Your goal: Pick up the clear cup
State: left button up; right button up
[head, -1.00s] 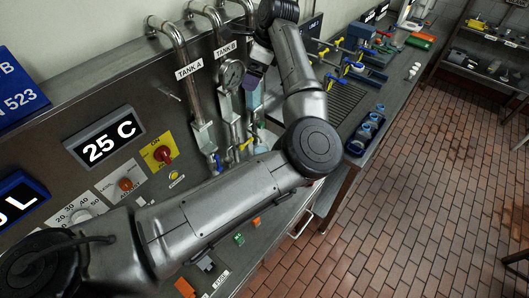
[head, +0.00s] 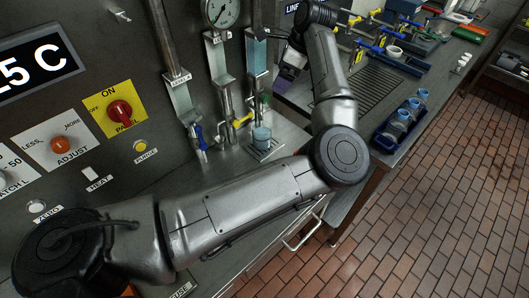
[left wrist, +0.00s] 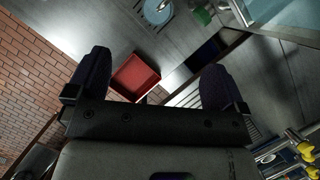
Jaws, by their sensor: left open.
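A small clear cup (head: 261,137) with a bluish look stands on the counter below the sight tubes and yellow-handled valve. What looks like the same cup shows at the top edge of the left wrist view (left wrist: 158,11), partly cut off. My left gripper (head: 287,76) is above and to the right of this cup in the head view, clear of it. In the left wrist view its two dark fingers (left wrist: 155,80) are wide apart with nothing between them. My right gripper is not in view.
A blue tray (head: 384,141) holding several clear-blue cups stands at the counter's right edge. A red open box (left wrist: 134,78) shows beyond the fingers in the left wrist view. The control panel and pipes stand close behind the cup.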

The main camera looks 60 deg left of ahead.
pick_arm(q)
notch_tip(320, 180, down, 10)
jog(key=b, duration=1.1)
send_near(264, 132)
jog(key=s+d+f, duration=0.1)
jog(key=s+f, duration=0.1)
jog(key=s, duration=0.1)
jog(key=shift+b+x, duration=0.65)
jog(key=shift+x, duration=1.9)
jog(key=shift+d, duration=0.15)
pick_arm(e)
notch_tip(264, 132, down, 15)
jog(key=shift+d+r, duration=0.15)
pick_arm(q)
jog(key=shift+c, duration=0.2)
jog(key=c, duration=1)
jog(key=shift+c, duration=0.8)
jog(key=shift+r, duration=0.1)
jog(key=shift+r, duration=0.1)
